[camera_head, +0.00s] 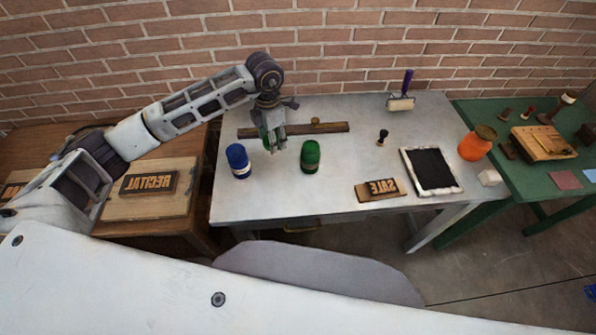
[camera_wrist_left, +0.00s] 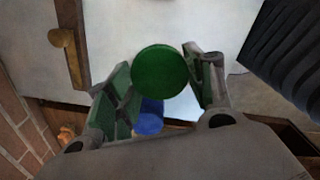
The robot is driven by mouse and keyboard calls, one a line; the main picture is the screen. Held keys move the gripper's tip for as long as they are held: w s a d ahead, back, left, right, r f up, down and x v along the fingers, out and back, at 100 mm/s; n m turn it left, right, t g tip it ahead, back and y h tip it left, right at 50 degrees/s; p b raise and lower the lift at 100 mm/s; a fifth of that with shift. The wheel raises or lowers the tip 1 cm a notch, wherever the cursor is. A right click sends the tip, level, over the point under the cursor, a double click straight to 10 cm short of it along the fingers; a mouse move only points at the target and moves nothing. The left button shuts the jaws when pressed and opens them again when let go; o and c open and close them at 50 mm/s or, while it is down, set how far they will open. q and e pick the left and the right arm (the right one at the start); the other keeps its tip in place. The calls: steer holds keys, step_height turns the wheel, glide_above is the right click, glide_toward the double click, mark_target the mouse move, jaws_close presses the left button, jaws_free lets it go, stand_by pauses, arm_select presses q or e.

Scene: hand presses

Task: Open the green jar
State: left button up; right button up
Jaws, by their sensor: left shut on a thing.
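The green jar (camera_head: 310,158) stands upright on the grey table (camera_head: 340,120). My left gripper (camera_head: 273,143) is up and left of it, above the table between the green and blue jars. In the left wrist view a round green lid-like disc (camera_wrist_left: 160,72) sits between its fingertips, and the fingers are shut on it. A bit of this green also shows beside the fingers in the head view. The green jar itself seems hidden behind the disc in the wrist view. My right gripper is not in view.
A blue jar (camera_head: 238,161) stands left of the green jar; it also shows in the wrist view (camera_wrist_left: 149,122). A wooden rail (camera_head: 335,127) lies behind. A SALE block (camera_head: 378,189), black-filled tray (camera_head: 431,169) and orange jar (camera_head: 474,148) are to the right.

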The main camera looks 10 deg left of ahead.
arm_select(q)
steer(key=n, duration=0.3)
steer(key=f+n+b, duration=0.1)
steer(key=n, duration=0.1)
steer(key=shift+d+f, duration=0.1)
steer(key=shift+d, duration=0.2)
steer(key=n, duration=0.4)
steer(key=f+n+b, duration=0.1)
steer(key=shift+d+n, duration=0.25)
steer(key=shift+n, duration=0.15)
steer(key=n, duration=0.3)
steer(key=f+n+b, duration=0.1)
steer(key=n, duration=0.3)
steer(key=f+n+b, duration=0.1)
steer(key=n, duration=0.3)
steer(key=shift+s+d+f, duration=0.1)
steer(key=shift+s+d, duration=0.05)
steer(key=shift+d, duration=0.25)
glide_above(281, 172)
steer(key=shift+d+f+p, duration=0.1)
steer(key=shift+f+p, duration=0.25)
steer(key=shift+f, duration=2.8)
